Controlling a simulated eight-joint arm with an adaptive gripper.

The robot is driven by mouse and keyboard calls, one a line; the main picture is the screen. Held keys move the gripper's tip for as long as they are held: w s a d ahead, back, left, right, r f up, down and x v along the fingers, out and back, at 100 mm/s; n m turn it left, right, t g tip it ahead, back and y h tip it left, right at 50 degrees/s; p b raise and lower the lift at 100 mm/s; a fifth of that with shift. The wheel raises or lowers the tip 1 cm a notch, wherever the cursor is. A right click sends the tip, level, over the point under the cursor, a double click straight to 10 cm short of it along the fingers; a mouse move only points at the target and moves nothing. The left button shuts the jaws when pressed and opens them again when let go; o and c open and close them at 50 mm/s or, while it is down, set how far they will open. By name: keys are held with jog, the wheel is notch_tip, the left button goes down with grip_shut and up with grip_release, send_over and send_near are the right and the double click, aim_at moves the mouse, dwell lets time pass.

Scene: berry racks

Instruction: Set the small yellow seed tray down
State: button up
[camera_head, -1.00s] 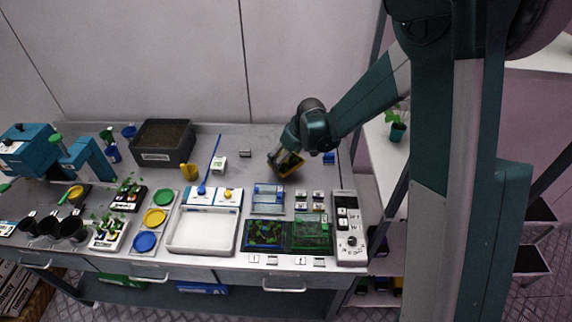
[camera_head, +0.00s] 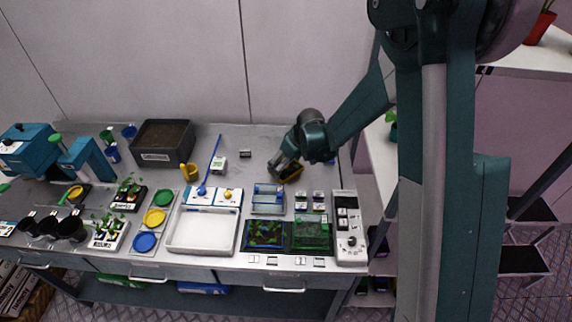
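The small yellow seed tray (camera_head: 292,174) has a dark inside and a yellow rim. It is at the back right of the bench, at or just above the bare grey top. Whether its underside touches the top is too small to tell. My gripper (camera_head: 281,168) points down at the tray's left and back side, with its fingers at the tray's edge. The fingers and the arm hide part of the tray. I cannot make out whether the fingers still press on it.
A small blue item (camera_head: 330,160) lies right of my gripper. A clear blue rack (camera_head: 268,199) stands in front, beside small labelled boxes (camera_head: 301,207). Bare bench top lies around the tray.

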jog(key=shift+f, duration=0.15)
jog(key=o, duration=0.9)
jog(key=shift+r, duration=0.25)
jog(key=shift+p+v, duration=0.3)
jog(key=shift+v, duration=5.65)
